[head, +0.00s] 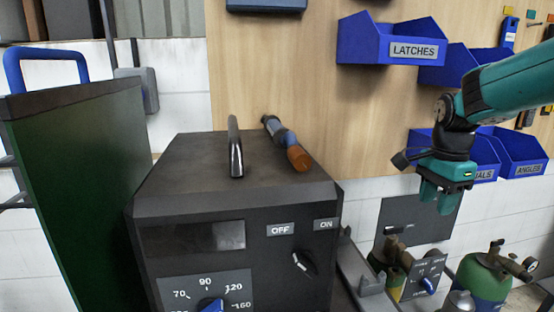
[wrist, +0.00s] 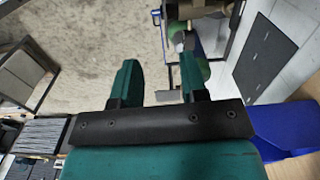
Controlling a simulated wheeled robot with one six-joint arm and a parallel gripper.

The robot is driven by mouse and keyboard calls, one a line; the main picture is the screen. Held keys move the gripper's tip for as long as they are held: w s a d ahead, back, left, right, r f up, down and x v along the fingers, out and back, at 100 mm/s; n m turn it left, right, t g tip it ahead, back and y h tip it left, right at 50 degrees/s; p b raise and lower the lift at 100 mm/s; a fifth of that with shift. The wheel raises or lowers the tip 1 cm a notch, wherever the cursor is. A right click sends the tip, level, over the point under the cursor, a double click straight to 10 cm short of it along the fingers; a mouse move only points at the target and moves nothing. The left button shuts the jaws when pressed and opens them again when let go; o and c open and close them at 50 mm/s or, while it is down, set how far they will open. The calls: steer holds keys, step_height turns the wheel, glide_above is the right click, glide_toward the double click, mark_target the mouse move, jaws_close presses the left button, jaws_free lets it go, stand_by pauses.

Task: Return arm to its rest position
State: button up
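My gripper (head: 439,198) hangs at the right of the head view, pointing down at the end of my green arm. It is in front of the blue wall bins and apart from them. In the wrist view my gripper (wrist: 158,80) shows two green fingers spread wide with nothing between them. Beyond the fingers lie the mottled floor and, to the right, some equipment.
A dark machine (head: 235,200) with OFF/ON labels and a dial stands at centre. Blue bins, one marked LATCHES (head: 390,40), hang on the wooden panel. A green gas cylinder (head: 485,278) stands low right. A green cabinet (head: 80,200) is at left.

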steer(key=s+a+n+y, duration=0.1)
steer(key=s+a+n, duration=0.5)
steer(key=s, duration=0.3)
steer(key=s+a+n+y, duration=0.1)
steer(key=s+a+n, duration=0.4)
steer(key=s+n, duration=0.3)
steer(key=s+a+n+y, duration=0.2)
steer(key=s+a+n, duration=0.4)
steer(key=s+n, duration=0.2)
steer(key=s, duration=0.2)
steer(key=shift+s+a+r, duration=0.2)
steer(key=shift+s+a, duration=0.1)
steer(key=shift+s, duration=0.05)
